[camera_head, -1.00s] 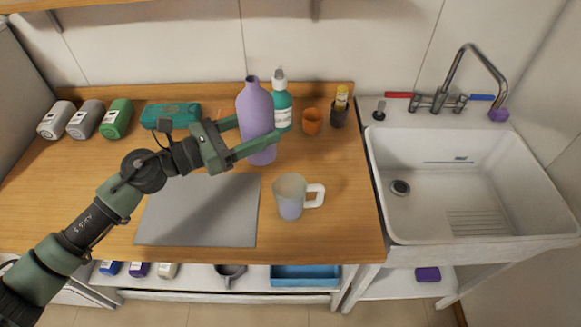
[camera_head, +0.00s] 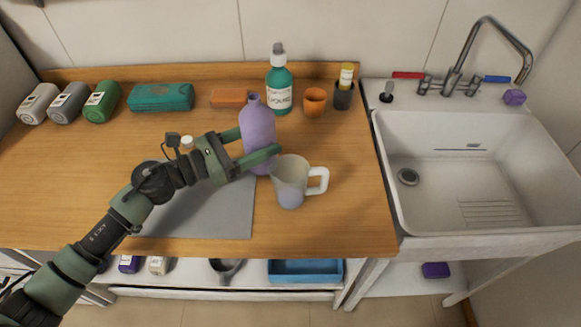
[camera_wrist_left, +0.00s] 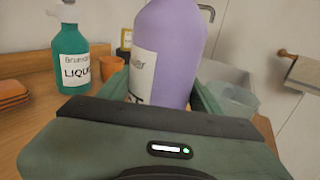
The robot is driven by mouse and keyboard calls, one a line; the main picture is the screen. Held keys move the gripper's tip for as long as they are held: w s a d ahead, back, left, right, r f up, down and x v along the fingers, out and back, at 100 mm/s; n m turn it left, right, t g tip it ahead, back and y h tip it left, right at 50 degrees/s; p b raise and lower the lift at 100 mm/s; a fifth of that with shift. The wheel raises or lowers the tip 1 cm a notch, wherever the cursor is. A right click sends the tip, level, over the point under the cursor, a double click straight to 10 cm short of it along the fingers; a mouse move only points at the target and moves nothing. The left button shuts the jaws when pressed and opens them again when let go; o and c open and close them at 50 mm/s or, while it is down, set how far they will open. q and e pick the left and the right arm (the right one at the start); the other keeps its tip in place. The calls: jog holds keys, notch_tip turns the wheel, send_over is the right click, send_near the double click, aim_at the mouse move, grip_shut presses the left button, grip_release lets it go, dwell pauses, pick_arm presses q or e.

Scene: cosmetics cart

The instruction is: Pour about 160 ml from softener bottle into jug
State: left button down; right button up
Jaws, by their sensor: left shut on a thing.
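The lilac softener bottle (camera_head: 258,128) is upright in the head view, with its open neck at the top. My left gripper (camera_head: 262,149) is shut around its body, one finger on each side. In the left wrist view the bottle (camera_wrist_left: 178,55) fills the space between the fingers, with part of a white label showing. The jug (camera_head: 290,184) is pale and translucent with a white handle at its right, and it stands on the counter just right of and in front of the bottle. A lilac tone shows in its lower part. My right gripper is not in view.
A teal liquid bottle (camera_head: 279,84), an orange cup (camera_head: 315,101) and a dark holder (camera_head: 344,97) stand behind. A grey mat (camera_head: 215,213) lies under my arm. The white sink (camera_head: 470,170) is at the right. Bare counter (camera_head: 345,215) lies right of the jug.

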aim_at(250, 120)
pick_arm(q)
jog(key=shift+r+m, duration=0.2)
jog(key=shift+m, duration=0.1)
jog(key=shift+a+r+m+y+p, duration=0.1)
jog(key=shift+r+m+y+p, duration=0.2)
jog(key=shift+m+p, duration=0.35)
jog(key=m+p, duration=0.1)
jog(key=m, duration=0.2)
jog(key=shift+w+y+p, duration=0.1)
jog(key=shift+y+p, duration=0.2)
jog(key=shift+f+m+p, duration=0.1)
jog(key=shift+m+p, duration=0.4)
jog(key=shift+m, duration=0.55)
jog(key=shift+w+a+f+m+y, duration=0.15)
jog(key=shift+f+m+y, duration=0.05)
jog(key=shift+m+y, duration=0.25)
jog(key=shift+w+a+r+m+p, duration=0.4)
jog(key=shift+r+m+p, duration=0.15)
jog(key=shift+m+p, duration=0.25)
jog(key=shift+w+a+r+m+t+y+p, duration=0.15)
jog(key=shift+r+m+t+y+p, duration=0.15)
jog(key=shift+r+m+p, duration=0.5)
jog(key=shift+w+a+r+m+t+y+p, duration=0.15)
jog(key=shift+r+m+y+p, duration=0.25)
jog(key=shift+m+p, duration=0.7)
